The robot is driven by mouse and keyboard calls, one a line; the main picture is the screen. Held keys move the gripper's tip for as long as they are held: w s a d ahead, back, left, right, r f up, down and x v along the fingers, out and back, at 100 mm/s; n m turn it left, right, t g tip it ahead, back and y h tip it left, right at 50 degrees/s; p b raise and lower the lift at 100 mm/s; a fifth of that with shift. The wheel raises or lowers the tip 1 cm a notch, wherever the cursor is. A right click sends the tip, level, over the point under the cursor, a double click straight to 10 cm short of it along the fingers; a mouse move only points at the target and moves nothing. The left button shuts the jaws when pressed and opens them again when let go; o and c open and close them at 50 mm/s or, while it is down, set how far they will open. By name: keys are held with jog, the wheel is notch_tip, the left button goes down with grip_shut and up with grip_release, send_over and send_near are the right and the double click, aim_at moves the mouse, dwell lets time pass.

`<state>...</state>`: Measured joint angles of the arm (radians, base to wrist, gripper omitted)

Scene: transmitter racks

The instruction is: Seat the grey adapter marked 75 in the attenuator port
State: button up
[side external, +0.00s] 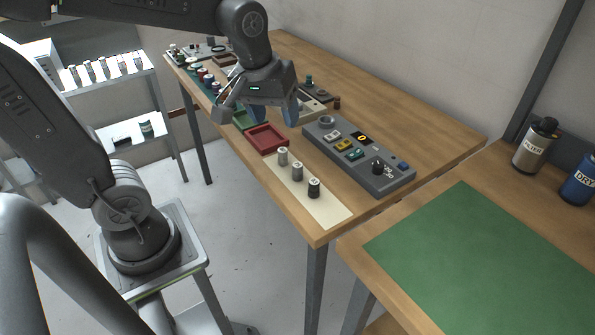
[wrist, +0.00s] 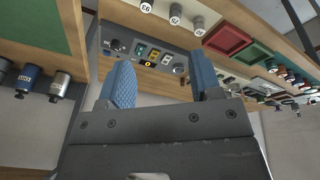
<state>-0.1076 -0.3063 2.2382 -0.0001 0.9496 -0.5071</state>
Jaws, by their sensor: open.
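Three short round adapters stand on a cream strip at the table's front edge. The middle one, mid grey (side external: 297,171), reads as 75 in the wrist view (wrist: 175,15). A paler adapter (side external: 283,155) and a black one (side external: 314,187) flank it. The grey attenuator box (side external: 395,183) lies behind the strip. A round, ring-like port (side external: 327,121) is at its far left end and also shows in the wrist view (wrist: 180,68). My gripper (side external: 274,112) is open and empty, above the trays and left of the box; its blue fingers show in the wrist view (wrist: 163,78).
A red tray (side external: 267,138) and a green tray (side external: 241,119) lie below my gripper. The box carries coloured switches and a black knob (side external: 377,167). More small parts stand at the table's far end. A green mat (side external: 480,260) and two canisters are on the right bench.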

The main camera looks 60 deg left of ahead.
aim_at(298, 165)
jog(key=w+a+f+n+g, duration=0.3)
jog(key=w+a+f+n, duration=0.35)
jog(key=w+n, duration=0.2)
jog(key=shift+m, duration=0.25)
jog(key=f, duration=1.4)
jog(key=shift+w+d+f, duration=0.1)
jog(key=shift+d+f, duration=0.2)
jog(key=shift+d, duration=0.1)
jog(key=c, duration=1)
jog(key=shift+r, duration=0.15)
